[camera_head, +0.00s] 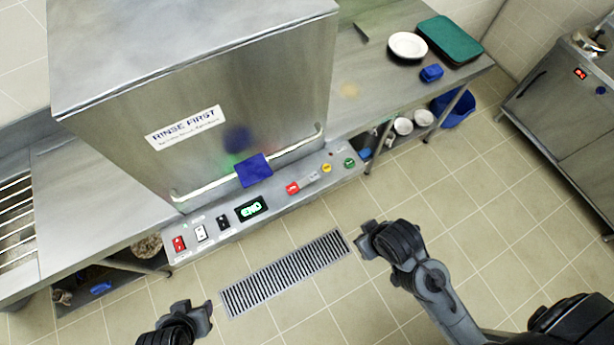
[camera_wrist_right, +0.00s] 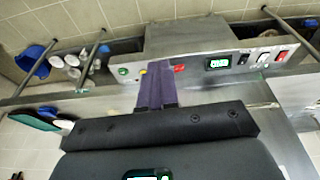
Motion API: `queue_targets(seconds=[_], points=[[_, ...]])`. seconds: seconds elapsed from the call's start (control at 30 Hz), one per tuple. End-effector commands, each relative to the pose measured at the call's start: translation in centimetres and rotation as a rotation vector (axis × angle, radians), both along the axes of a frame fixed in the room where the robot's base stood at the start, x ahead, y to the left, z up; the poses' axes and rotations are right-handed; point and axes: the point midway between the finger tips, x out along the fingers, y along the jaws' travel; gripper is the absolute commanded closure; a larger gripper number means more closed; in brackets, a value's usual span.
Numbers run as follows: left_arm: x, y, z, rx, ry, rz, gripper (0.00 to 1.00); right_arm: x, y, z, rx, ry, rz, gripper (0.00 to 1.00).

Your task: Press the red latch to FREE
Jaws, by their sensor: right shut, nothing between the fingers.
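The red latch (camera_head: 292,188) is a small red piece on the sloped front panel of the steel machine, beside a small pale label and the yellow button. It also shows in the right wrist view (camera_wrist_right: 180,68). The label is too small to read. A separate red rocker switch (camera_head: 179,243) sits at the panel's left end. My right gripper (camera_head: 366,240) is shut and empty, in front of the panel and to the right of the latch, apart from it. My left gripper (camera_head: 197,308) is low at left, away from the panel; its fingers are unclear.
The panel also has a green display (camera_head: 251,209), a yellow button (camera_head: 326,168) and a green button (camera_head: 349,162). A floor grate (camera_head: 285,272) lies below. The right counter holds a white bowl (camera_head: 408,45).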

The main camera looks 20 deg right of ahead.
Motion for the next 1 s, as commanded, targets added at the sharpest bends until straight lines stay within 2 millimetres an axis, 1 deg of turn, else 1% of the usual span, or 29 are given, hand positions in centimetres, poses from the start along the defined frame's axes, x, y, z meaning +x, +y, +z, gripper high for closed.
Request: queue_targets(seconds=[0.03, 0.07, 0.17, 0.2, 0.27, 0.3, 0.37, 0.4, 0.47, 0.5, 0.57, 0.6, 0.67, 0.73, 0.8, 0.87, 0.9, 0.97, 1.0], points=[[0.0, 0.1, 0.0, 0.003, 0.001, -0.001, 0.57, -0.5, 0.0, -1.7, -0.005, 0.041, -0.005, 1.0], [0.0, 0.1, 0.0, 0.003, 0.001, -0.002, 0.57, -0.9, 0.0, -2.8, -0.007, 0.067, -0.008, 1.0], [0.0, 0.1, -0.1, 0.005, 0.0, -0.004, 0.57, -2.5, 0.0, -7.2, -0.018, 0.172, -0.022, 1.0], [0.0, 0.2, -0.3, 0.006, 0.0, -0.003, 0.57, -2.9, 0.0, -9.1, -0.023, 0.21, -0.027, 1.0], [0.0, 0.2, -0.6, 0.006, 0.0, -0.003, 0.57, -3.3, 0.1, -11.9, -0.031, 0.265, -0.032, 1.0], [0.0, 0.2, -0.9, 0.006, 0.0, -0.003, 0.57, -3.3, 0.2, -13.7, -0.037, 0.297, -0.036, 1.0], [0.0, 0.2, -1.3, 0.006, 0.0, -0.003, 0.57, -3.2, 0.3, -16.4, -0.046, 0.342, -0.042, 1.0], [0.0, 0.2, -1.6, 0.007, 0.001, -0.003, 0.57, -2.9, 0.3, -18.0, -0.052, 0.369, -0.044, 1.0], [0.0, 0.2, -2.1, 0.005, 0.0, -0.004, 0.57, -2.3, 0.4, -20.3, -0.062, 0.404, -0.048, 1.0], [0.0, 0.1, -2.5, 0.005, 0.0, -0.003, 0.57, -1.7, 0.4, -21.7, -0.069, 0.425, -0.051, 1.0], [0.0, 0.1, -3.0, 0.004, 0.0, -0.002, 0.57, -0.7, 0.5, -23.7, -0.078, 0.453, -0.054, 1.0], [0.0, 0.1, -3.4, 0.003, 0.001, -0.001, 0.57, 0.2, 0.5, -24.9, -0.084, 0.469, -0.055, 1.0], [0.0, 0.0, -4.0, 0.001, 0.001, -0.001, 0.57, 1.6, 0.6, -26.5, -0.094, 0.492, -0.055, 1.0], [0.0, 0.0, -4.7, -0.002, 0.0, 0.002, 0.57, 3.7, 0.6, -28.1, -0.106, 0.512, -0.058, 1.0], [0.0, -0.1, -5.4, -0.004, 0.001, 0.003, 0.57, 6.0, 0.7, -29.3, -0.118, 0.525, -0.057, 1.0], [0.0, -0.1, -6.0, -0.007, 0.0, 0.004, 0.57, 8.1, 0.7, -29.9, -0.128, 0.532, -0.057, 1.0], [0.0, -0.2, -6.4, -0.007, 0.0, 0.005, 0.57, 9.7, 0.7, -30.1, -0.134, 0.533, -0.056, 1.0], [0.0, -0.2, -7.0, -0.007, 0.0, 0.005, 0.57, 12.1, 0.7, -30.2, -0.142, 0.53, -0.055, 1.0], [0.0, -0.2, -7.5, -0.007, 0.0, 0.005, 0.57, 13.7, 0.8, -30.1, -0.148, 0.525, -0.054, 1.0]])
